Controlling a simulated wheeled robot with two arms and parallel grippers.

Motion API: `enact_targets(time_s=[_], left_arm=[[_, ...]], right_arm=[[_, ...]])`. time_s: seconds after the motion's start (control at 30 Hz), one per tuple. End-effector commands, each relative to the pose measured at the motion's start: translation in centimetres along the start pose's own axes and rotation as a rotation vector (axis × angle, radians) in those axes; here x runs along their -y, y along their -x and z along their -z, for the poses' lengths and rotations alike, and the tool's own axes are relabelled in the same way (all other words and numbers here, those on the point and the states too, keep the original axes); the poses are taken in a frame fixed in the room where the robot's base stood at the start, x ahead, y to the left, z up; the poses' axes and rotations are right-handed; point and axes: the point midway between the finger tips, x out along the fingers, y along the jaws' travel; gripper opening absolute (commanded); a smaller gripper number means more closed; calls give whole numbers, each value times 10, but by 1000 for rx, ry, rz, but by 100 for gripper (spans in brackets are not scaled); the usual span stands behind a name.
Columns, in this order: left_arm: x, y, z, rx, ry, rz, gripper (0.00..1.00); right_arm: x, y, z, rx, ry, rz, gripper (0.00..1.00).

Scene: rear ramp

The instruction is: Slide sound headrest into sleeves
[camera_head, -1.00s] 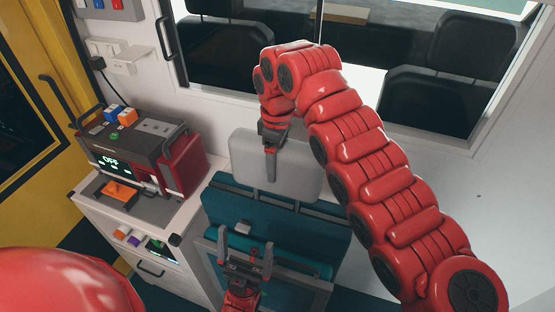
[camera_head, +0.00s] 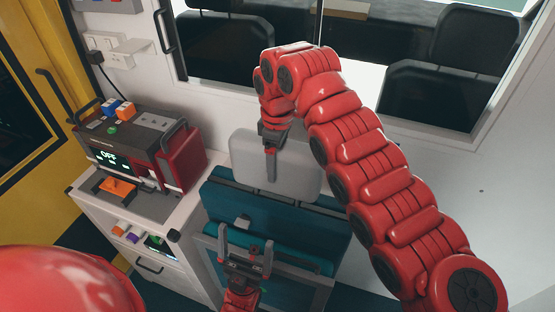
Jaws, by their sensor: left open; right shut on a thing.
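A light grey headrest (camera_head: 297,168) stands upright above the teal seat (camera_head: 262,190) against the white wall. My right gripper (camera_head: 271,165) reaches down from above and is shut on the headrest, with one finger showing across its front face. My arm hides part of the headrest's right side. I cannot make out the headrest's posts or the sleeves, so I cannot tell if they are joined. My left gripper (camera_head: 246,240) is low in front of the teal seat, fingers pointing up, open and empty.
A white cabinet (camera_head: 170,235) at the left bears a grey and red device (camera_head: 150,150) with an OFF display. A small grey piece (camera_head: 242,222) lies on the teal seat. A window (camera_head: 350,80) and dark seats lie behind the wall.

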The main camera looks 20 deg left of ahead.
Motion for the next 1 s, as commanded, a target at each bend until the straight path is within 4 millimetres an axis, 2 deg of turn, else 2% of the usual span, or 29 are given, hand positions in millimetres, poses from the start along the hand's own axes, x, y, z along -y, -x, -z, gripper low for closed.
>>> enact_targets(time_s=[1.0], left_arm=[[-1,18,-3,0,0,0,100]], right_arm=[[0,-24,0,-1,0,-1,0]])
